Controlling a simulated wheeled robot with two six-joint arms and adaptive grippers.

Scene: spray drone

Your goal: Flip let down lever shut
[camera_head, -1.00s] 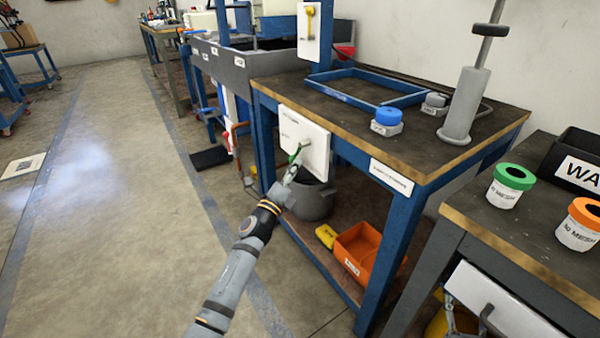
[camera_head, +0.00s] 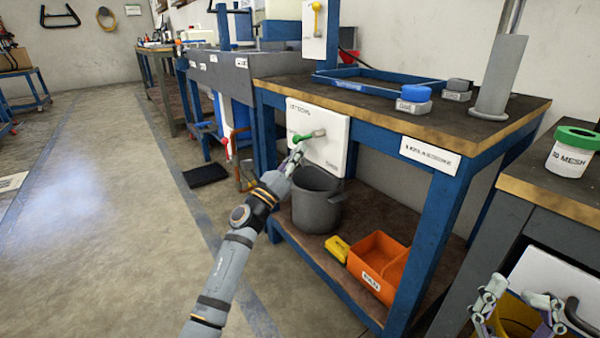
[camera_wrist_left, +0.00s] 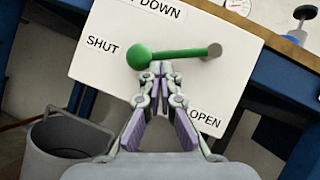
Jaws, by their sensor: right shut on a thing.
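The let-down lever is a green lever (camera_wrist_left: 180,54) with a round knob on a white panel (camera_head: 330,150). It points left from its grey pivot, nearly level, with the knob beside the word SHUT. In the head view the lever (camera_head: 308,135) also points left. My left gripper (camera_wrist_left: 157,70) has its fingertips together just under the lever near the knob. It is empty, and I cannot tell if it touches the lever. My right gripper (camera_head: 520,298) is at the lower right, with its fingers either side of a yellow thing (camera_head: 515,316), partly hidden.
A grey pot (camera_head: 317,203) stands under the panel on the lower shelf. An orange bin (camera_head: 378,263) and a yellow block (camera_head: 337,248) are to its right. A blue table leg (camera_head: 425,235) stands nearby.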

